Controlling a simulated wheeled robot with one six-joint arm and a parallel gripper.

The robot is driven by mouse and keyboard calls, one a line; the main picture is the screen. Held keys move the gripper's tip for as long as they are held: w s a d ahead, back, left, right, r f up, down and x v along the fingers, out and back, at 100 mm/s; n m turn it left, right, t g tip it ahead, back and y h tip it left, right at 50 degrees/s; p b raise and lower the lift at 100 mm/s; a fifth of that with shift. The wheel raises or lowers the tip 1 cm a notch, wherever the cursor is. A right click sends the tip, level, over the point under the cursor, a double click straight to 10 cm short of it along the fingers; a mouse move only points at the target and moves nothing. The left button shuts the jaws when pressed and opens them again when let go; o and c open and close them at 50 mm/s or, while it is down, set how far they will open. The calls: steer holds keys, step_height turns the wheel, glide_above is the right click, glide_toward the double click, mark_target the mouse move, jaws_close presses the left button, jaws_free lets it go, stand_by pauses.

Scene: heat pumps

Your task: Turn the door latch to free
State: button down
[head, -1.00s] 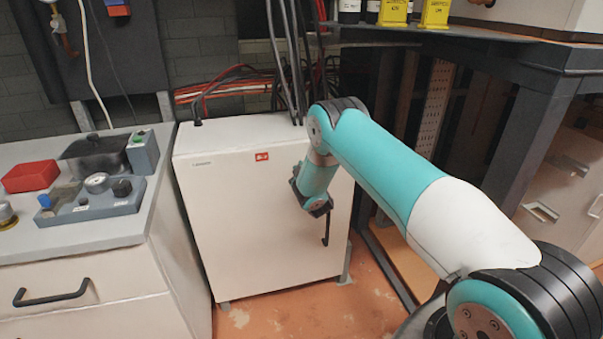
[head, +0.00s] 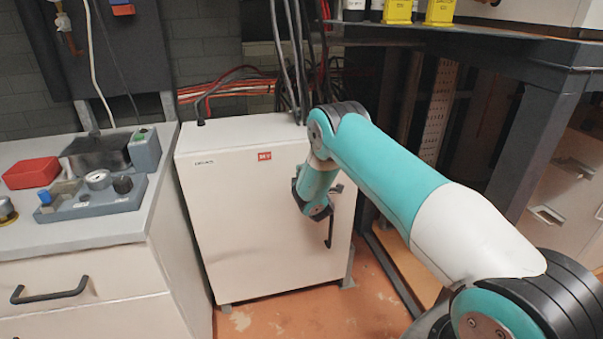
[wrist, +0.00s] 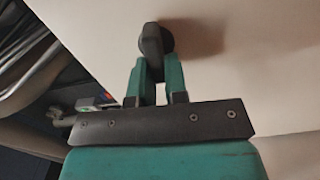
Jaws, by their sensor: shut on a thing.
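The door latch (wrist: 153,42) is a dark, rounded knob or lever on the pale cabinet door. My gripper (wrist: 158,72) has its two teal fingers shut on the latch in the wrist view, one on each side of its lower part. In the head view, the white cabinet (head: 250,225) stands upright with its door closed. My gripper is largely hidden there behind my wrist, close against the right side of the door. The exact turn angle of the latch is hard to tell.
A grey counter (head: 90,236) with a red box (head: 31,174) and a control panel stands left of the cabinet. A dark metal bench (head: 535,135) stands at the right. Cables (head: 285,60) rise behind the cabinet. Orange floor is open in front.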

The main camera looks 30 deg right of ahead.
steer(key=shift+f+n, duration=0.1)
steer(key=shift+n, duration=0.3)
steer(key=c, duration=1.1)
jaws_free()
steer(key=shift+c, duration=0.2)
steer(key=b+v, duration=1.7)
steer(key=b, duration=0.6)
steer(key=shift+s+b, duration=0.2)
steer(key=shift+b, duration=0.2)
